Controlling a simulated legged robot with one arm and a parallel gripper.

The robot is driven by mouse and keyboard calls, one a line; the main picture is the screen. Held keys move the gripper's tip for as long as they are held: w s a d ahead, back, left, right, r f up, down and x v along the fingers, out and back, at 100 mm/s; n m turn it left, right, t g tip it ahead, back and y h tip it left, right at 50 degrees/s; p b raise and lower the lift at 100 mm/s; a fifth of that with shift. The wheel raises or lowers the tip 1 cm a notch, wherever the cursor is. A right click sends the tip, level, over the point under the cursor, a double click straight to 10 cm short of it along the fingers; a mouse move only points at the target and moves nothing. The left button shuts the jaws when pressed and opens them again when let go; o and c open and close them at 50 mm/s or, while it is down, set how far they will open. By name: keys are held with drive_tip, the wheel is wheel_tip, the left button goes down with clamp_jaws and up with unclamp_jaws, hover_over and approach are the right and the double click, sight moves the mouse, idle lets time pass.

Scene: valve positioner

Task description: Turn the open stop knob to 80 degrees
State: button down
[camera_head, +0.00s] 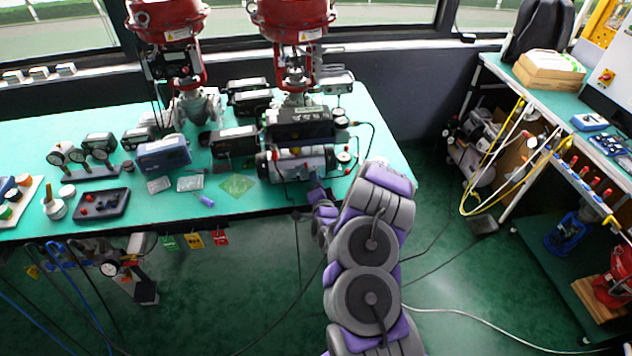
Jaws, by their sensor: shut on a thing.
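The valve positioner assembly stands on the green bench, with a black box (300,122) above a silver cylindrical actuator (297,162). My gripper (314,182) is at the front lower right of this actuator, with my purple and grey arm reaching up to it from below. Its small fingers are closed against the front of the assembly. The open stop knob is not distinguishable, as my gripper covers the spot where it is held. The knob's angle cannot be read from this view.
Gauges (343,157) with thin tubing sit just right of the actuator. Two red valve actuators (292,20) rise behind. A blue device (163,152), a black tray (101,204) and small tools lie to the left on the bench (385,133). Open floor (455,270) lies right of my arm.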

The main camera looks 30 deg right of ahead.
drive_tip(key=m, duration=0.6)
drive_tip(key=shift+s+d+f+m, duration=0.1)
drive_tip(key=shift+f+m, duration=0.1)
drive_tip(key=shift+m, duration=0.1)
drive_tip(key=m, duration=0.6)
drive_tip(key=shift+f, duration=0.15)
drive_tip(key=c, duration=1.2)
unclamp_jaws()
drive_tip(key=shift+c, duration=0.2)
drive_tip(key=shift+o, duration=1.3)
drive_tip(key=p+v, duration=0.5)
drive_tip(key=v, duration=1.2)
drive_tip(key=shift+s, duration=0.15)
